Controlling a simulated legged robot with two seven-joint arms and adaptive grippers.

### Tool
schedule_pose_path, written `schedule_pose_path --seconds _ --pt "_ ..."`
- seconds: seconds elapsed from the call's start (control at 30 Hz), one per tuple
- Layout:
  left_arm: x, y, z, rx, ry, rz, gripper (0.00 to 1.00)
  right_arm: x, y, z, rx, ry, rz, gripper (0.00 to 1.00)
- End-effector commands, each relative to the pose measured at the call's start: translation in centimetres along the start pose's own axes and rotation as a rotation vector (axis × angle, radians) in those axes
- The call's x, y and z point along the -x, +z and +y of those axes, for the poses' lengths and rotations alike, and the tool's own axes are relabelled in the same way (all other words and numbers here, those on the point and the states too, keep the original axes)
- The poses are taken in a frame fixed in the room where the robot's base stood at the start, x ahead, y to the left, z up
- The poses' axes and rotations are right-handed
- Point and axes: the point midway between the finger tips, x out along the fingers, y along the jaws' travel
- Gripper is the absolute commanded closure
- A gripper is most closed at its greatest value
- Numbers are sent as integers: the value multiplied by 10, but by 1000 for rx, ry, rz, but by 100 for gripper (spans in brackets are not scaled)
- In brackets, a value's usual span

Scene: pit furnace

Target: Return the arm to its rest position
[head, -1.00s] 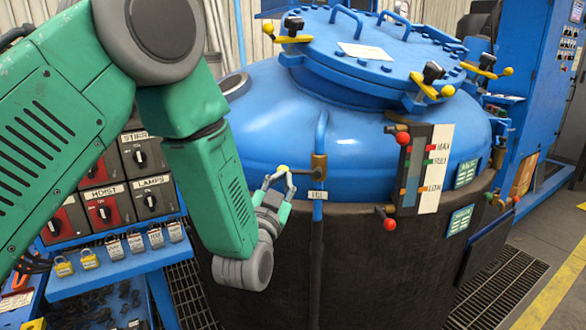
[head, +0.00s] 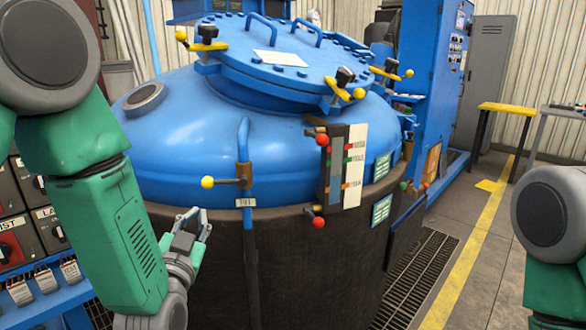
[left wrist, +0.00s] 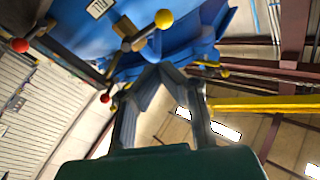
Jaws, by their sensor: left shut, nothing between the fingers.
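My left arm comes in from the left in the head view. Its gripper (head: 192,222) is shut and empty, beside the dark lower wall of the blue furnace vessel (head: 190,130). It is below and a little left of a valve handle with a yellow knob (head: 207,182), and apart from it. In the left wrist view the gripper fingers (left wrist: 163,72) rise from the bottom, with the yellow knob (left wrist: 163,18) beyond them. My right arm (head: 548,225) shows at the right edge; its gripper is out of the picture.
A level gauge (head: 352,165) with red knobs (head: 318,222) stands right of the valve. The bolted lid (head: 290,65) has yellow-handled clamps. A switch panel (head: 15,235) and padlocks (head: 45,281) are at the left.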

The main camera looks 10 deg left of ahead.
Motion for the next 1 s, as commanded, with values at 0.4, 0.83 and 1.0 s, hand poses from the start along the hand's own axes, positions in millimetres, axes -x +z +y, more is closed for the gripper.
schedule_pose_path --seconds 0.4,0.83,1.0 --pt "179 224 62 148 361 -873 100 0 0 0 0 0 0 100" --pt "388 292 45 195 446 -1591 100 0 0 0 0 0 0 100" --pt "398 292 44 194 445 -1627 100 0 0 0 0 0 0 100"
